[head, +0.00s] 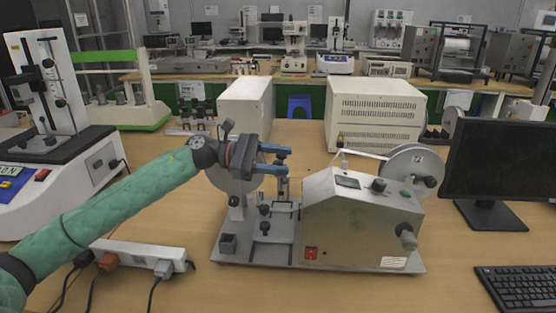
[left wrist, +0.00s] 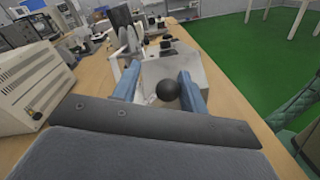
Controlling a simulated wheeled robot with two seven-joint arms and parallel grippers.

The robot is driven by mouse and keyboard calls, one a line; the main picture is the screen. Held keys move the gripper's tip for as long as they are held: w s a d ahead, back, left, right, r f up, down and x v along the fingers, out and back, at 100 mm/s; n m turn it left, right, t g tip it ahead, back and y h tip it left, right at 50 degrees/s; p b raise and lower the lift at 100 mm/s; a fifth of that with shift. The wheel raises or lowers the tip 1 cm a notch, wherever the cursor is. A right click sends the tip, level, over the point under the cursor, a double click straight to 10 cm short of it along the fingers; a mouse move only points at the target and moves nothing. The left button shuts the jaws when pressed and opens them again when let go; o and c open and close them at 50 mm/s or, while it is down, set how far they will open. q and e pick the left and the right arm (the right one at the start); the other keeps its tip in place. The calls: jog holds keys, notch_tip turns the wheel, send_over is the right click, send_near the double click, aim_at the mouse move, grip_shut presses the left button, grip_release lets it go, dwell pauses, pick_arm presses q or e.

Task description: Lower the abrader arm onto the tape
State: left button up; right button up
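The abrader (head: 350,222) is a grey metal machine on a base plate on the wooden table, with a red switch and a crank at its right. A tape reel (head: 412,160) stands behind its right side, and another disc is partly hidden behind my left gripper (head: 289,161). That gripper is above the left half of the machine, with its two blue fingers apart. In the left wrist view, a round black knob (left wrist: 168,91) shows between the open fingers; contact cannot be told. The abrader arm is mostly hidden by the gripper. My right gripper is out of view.
A white power strip (head: 140,257) with plugs lies at front left. A large tester (head: 60,150) stands at left. A monitor (head: 500,150) and keyboard (head: 515,288) are at right. Beige boxes (head: 375,112) stand behind. The table in front of the abrader is clear.

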pick_arm(q)
jog(key=shift+a+f, duration=0.1)
jog(key=shift+a, duration=0.2)
jog(key=a+b, duration=0.1)
jog(key=a, duration=0.6)
jog(key=shift+w+r, duration=0.2)
jog(key=shift+w, duration=0.05)
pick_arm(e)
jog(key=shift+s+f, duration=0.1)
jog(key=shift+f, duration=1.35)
pick_arm(q)
jog(key=shift+a, duration=0.1)
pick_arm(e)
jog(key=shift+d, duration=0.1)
